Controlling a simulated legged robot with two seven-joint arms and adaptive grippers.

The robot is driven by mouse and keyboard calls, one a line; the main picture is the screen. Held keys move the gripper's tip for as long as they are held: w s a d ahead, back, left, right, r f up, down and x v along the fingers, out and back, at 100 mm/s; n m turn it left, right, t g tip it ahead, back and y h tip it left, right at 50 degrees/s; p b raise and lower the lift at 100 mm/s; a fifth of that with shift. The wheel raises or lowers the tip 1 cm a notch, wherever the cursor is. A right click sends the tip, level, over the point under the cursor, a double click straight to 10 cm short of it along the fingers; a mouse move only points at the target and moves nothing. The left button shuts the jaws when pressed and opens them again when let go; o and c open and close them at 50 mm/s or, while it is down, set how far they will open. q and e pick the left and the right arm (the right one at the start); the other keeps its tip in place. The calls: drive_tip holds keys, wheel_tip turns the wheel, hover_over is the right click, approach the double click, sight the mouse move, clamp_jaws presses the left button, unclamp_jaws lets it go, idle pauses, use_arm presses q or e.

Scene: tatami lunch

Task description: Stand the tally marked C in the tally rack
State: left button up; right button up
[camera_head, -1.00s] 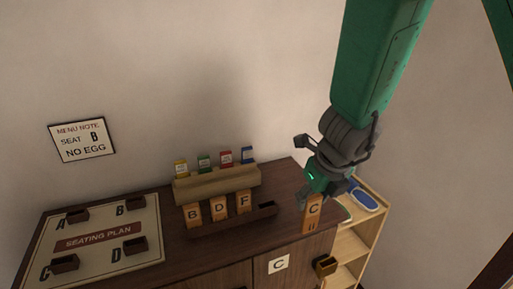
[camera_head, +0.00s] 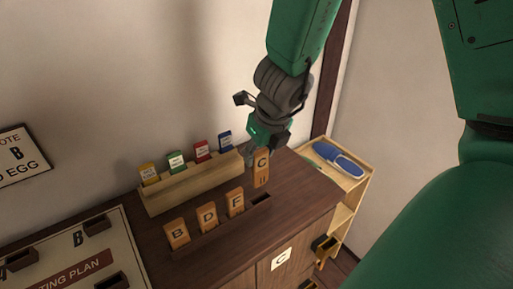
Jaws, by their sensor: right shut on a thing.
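The tally marked C (camera_head: 261,170) is an orange-brown upright wooden piece. My right gripper (camera_head: 262,150) is shut on its top and holds it just behind the rack's right end. The dark tally rack (camera_head: 222,226) lies on the cabinet top. Tallies B (camera_head: 177,234), D (camera_head: 208,217) and F (camera_head: 236,202) stand in it in a row. An empty slot (camera_head: 261,199) shows at its right end, in front of and below tally C. Whether tally C touches anything below is hard to tell. My left gripper is not in view.
A pale wooden holder (camera_head: 190,190) with yellow, green, red and blue cards stands behind the rack. The seating plan board (camera_head: 75,255) lies at left. A shelf with a blue item (camera_head: 338,160) stands right of the cabinet. A C label (camera_head: 281,259) marks the cabinet front.

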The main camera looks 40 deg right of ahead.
sight(260, 169)
drive_tip(key=shift+b+x, duration=0.75)
drive_tip(key=shift+x, duration=0.4)
drive_tip(key=shift+d+f+b, duration=0.3)
drive_tip(key=shift+b, duration=0.05)
drive_tip(key=shift+s+a+f+b, duration=0.15)
drive_tip(key=shift+s+f+b, duration=0.1)
drive_tip(key=shift+f+b, duration=0.2)
drive_tip(key=shift+a+f, duration=0.1)
drive_tip(key=shift+w+a+f+b, duration=0.1)
drive_tip(key=shift+a+f+b, duration=0.05)
drive_tip(key=shift+b, duration=0.15)
drive_tip(key=shift+d, duration=0.3)
drive_tip(key=shift+a+f, duration=0.1)
drive_tip(key=shift+a, duration=0.25)
drive_tip(key=shift+d+f+b, duration=0.25)
drive_tip(key=shift+b, duration=0.05)
drive_tip(key=shift+f, duration=0.15)
